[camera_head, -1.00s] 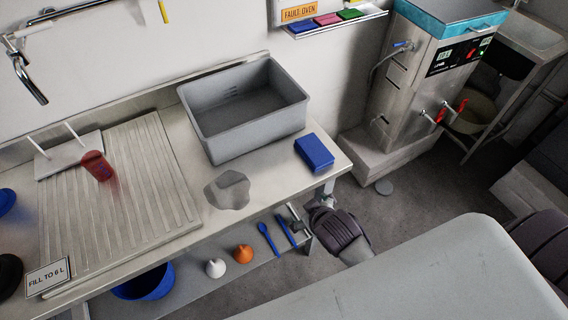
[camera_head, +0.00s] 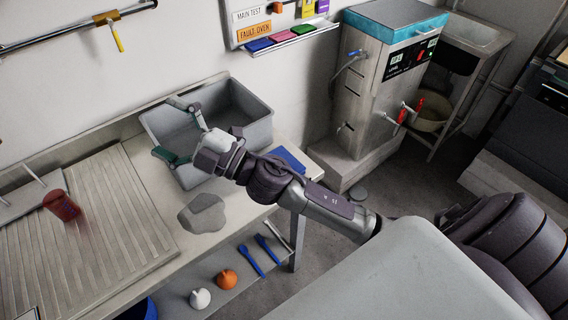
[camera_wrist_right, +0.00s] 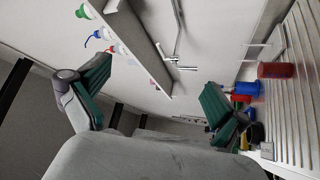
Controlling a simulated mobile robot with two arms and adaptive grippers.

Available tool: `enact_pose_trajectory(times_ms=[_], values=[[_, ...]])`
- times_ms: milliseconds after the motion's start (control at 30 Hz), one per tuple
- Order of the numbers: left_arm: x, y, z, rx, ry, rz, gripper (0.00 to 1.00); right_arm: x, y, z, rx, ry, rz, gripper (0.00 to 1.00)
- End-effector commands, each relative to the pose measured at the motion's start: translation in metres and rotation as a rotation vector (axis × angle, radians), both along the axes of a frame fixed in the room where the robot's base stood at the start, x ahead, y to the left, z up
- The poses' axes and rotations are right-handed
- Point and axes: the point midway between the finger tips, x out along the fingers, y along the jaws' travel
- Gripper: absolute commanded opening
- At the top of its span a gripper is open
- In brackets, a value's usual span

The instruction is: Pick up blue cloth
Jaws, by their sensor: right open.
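The blue cloth (camera_head: 290,157) lies folded on the steel bench (camera_head: 252,185), just right of the grey tub (camera_head: 225,165). My right forearm crosses in front of it and hides part of it. My right gripper (camera_head: 168,128) is open and empty, its fingers spread to the left over the left front part of the tub, past the cloth. In the right wrist view the open fingers (camera_wrist_right: 155,85) have nothing between them, and I cannot make out the cloth there. My left gripper is not in view.
A red beaker (camera_head: 62,205) stands on the ribbed drainboard (camera_head: 95,240) at left. The steel water unit (camera_head: 375,90) stands at the back right. A lower shelf holds an orange flask (camera_head: 227,279) and blue tools (camera_head: 250,260).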

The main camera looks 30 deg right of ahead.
Motion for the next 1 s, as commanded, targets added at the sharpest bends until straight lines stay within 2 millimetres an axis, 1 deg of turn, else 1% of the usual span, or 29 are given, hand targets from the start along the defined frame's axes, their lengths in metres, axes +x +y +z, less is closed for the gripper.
enact_pose_trajectory(times_ms=[33, 67, 100, 133, 167, 200, 267, 333, 367, 400, 467, 500, 567, 600, 700, 800, 833, 933, 1000], values=[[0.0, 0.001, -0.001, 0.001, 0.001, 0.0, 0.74, -0.005, 0.019, 0.01, -0.112, -0.103, 0.104, 1.0], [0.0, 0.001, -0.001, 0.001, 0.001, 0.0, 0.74, -0.01, 0.03, 0.011, -0.186, -0.159, 0.169, 1.0], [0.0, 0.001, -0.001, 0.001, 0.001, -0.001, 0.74, -0.018, 0.043, 0.008, -0.286, -0.221, 0.258, 1.0], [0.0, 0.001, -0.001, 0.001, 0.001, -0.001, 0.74, -0.023, 0.05, 0.004, -0.367, -0.262, 0.321, 1.0], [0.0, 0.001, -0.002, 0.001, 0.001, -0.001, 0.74, -0.028, 0.055, -0.003, -0.451, -0.295, 0.385, 1.0], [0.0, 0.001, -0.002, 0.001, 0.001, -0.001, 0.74, -0.032, 0.058, -0.015, -0.568, -0.33, 0.465, 1.0], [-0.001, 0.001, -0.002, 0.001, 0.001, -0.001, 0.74, -0.036, 0.054, -0.038, -0.754, -0.357, 0.579, 1.0], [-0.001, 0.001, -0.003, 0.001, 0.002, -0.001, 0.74, -0.035, 0.034, -0.066, -0.982, -0.349, 0.696, 1.0], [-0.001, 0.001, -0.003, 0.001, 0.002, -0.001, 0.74, -0.033, 0.021, -0.078, -1.082, -0.332, 0.741, 1.0], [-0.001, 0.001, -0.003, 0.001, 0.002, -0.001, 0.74, -0.029, -0.001, -0.092, -1.216, -0.295, 0.793, 1.0], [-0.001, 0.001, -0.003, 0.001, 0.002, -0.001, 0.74, -0.021, -0.041, -0.108, -1.408, -0.212, 0.856, 1.0], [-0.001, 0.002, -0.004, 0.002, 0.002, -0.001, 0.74, -0.016, -0.07, -0.114, -1.524, -0.144, 0.887, 1.0], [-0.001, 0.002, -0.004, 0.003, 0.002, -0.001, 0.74, -0.01, -0.115, -0.118, -1.678, -0.027, 0.917, 1.0], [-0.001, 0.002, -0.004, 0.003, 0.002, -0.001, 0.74, -0.007, -0.142, -0.116, -1.763, 0.052, 0.928, 1.0], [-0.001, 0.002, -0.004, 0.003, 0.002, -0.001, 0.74, -0.006, -0.198, -0.108, -1.913, 0.234, 0.936, 1.0], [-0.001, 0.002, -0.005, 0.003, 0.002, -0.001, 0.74, -0.008, -0.23, -0.099, -1.988, 0.354, 0.935, 1.0], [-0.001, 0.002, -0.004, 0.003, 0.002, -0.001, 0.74, -0.008, -0.235, -0.098, -2.0, 0.374, 0.935, 1.0], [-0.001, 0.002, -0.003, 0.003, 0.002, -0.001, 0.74, -0.01, -0.243, -0.104, -2.016, 0.41, 0.938, 1.0], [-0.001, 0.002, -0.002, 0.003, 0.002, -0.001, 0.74, -0.011, -0.243, -0.115, -2.015, 0.411, 0.941, 1.0]])
